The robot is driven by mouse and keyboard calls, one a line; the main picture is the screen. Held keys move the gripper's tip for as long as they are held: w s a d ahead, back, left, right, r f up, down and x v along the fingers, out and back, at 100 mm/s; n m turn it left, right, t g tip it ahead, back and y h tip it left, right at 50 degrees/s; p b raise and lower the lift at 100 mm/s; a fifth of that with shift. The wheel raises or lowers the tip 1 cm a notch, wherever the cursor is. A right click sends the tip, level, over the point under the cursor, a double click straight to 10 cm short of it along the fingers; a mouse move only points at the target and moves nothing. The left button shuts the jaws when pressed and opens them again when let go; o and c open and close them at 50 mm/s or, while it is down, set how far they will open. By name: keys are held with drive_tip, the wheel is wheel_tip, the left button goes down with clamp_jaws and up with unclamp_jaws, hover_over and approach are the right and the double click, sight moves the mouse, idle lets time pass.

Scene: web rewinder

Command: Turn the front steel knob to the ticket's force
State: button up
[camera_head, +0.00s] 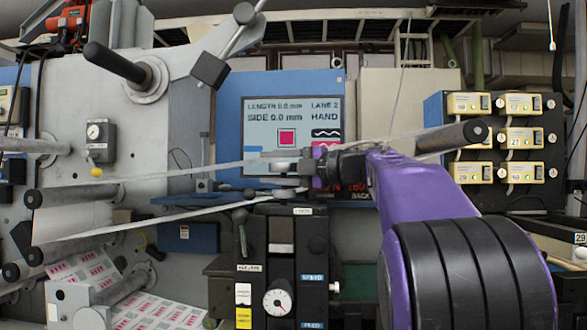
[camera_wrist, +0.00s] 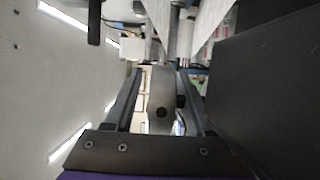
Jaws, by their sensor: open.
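My gripper (camera_head: 297,167) is in the middle of the head view, reaching left to the top of a dark post. In the wrist view my gripper (camera_wrist: 160,95) is open, with a grey steel knob (camera_wrist: 160,88) between its two fingers; a dark round hole shows in the knob. I cannot tell whether the fingers touch it. In the head view a small steel disc (camera_head: 283,166) shows at the fingertips, and another (camera_head: 285,194) lies just below. I cannot tell for sure which is the front knob. A yellow and white card (camera_head: 243,293) hangs on the post; its writing is too small to read.
A screen (camera_head: 291,138) behind reads LENGTH 0.0 mm, SIDE 0.0 mm, LANE 2, HAND. A white dial (camera_head: 278,302) sits low on the post. Web strips (camera_head: 160,217) run left to rollers.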

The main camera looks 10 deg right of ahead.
drive_tip(key=v, duration=1.7)
drive_tip(key=shift+b, duration=0.45)
drive_tip(key=shift+s, duration=0.1)
